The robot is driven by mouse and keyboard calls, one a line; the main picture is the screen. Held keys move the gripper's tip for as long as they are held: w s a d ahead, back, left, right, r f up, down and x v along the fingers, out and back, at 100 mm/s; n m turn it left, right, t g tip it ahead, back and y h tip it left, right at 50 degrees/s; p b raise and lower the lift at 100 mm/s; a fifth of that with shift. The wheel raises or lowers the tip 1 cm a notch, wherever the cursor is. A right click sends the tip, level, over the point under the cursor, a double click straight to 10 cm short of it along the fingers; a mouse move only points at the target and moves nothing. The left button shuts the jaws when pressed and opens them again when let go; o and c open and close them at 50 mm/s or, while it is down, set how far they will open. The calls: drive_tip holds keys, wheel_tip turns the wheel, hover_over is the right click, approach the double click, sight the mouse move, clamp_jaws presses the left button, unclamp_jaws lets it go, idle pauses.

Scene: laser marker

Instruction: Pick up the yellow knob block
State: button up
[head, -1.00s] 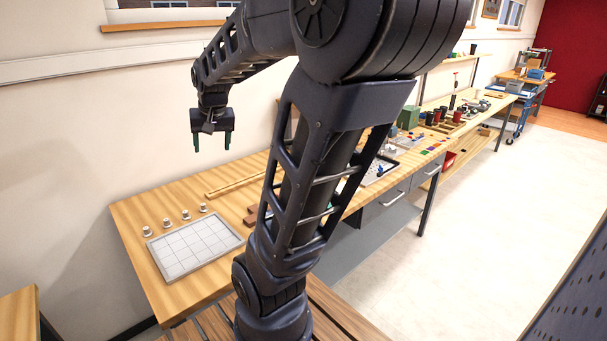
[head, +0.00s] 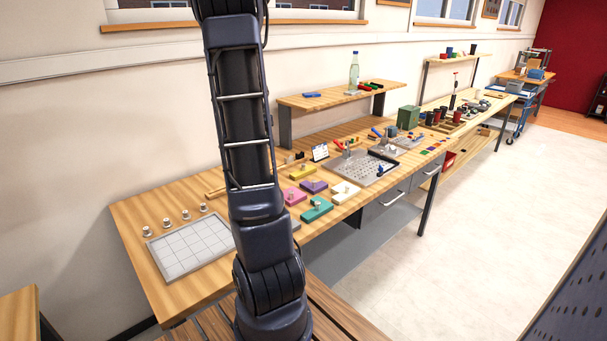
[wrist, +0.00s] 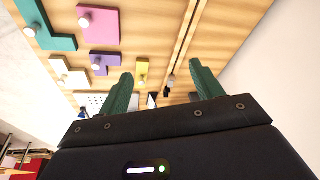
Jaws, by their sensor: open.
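The yellow knob block (head: 299,174) lies on the wooden workbench in the head view, to the right of my arm and behind the pink and purple blocks. The yellow knob block also shows in the wrist view (wrist: 142,73) as a small shape with a pale knob. My gripper (wrist: 161,69) is open, with its two green fingers apart and nothing between them. In the picture, the yellow block appears between the fingertips, nearer the left finger, and well beyond them. In the head view my gripper is out of the frame.
Pink (head: 292,196), purple (head: 314,187), teal (head: 317,210) and white (head: 345,192) knob blocks lie close around the yellow one. A grey pegboard tray (head: 371,174) is to the right. A raised shelf (head: 320,99) with a bottle stands behind. A gridded tray (head: 190,247) lies at left.

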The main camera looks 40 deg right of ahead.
sight(303, 165)
drive_tip(key=w+d+f+m+g+h, duration=0.1)
drive_tip(key=d+f+m, duration=0.1)
drive_tip(key=d+f, duration=0.6)
drive_tip(key=d+f+m+g+h, duration=0.1)
drive_tip(key=d+f+m, duration=0.25)
drive_tip(key=d, duration=0.85)
drive_tip(key=shift+n, duration=0.45)
drive_tip(key=shift+a+x, duration=0.2)
drive_tip(key=shift+x, duration=5.6)
drive_tip(key=c, duration=1.1)
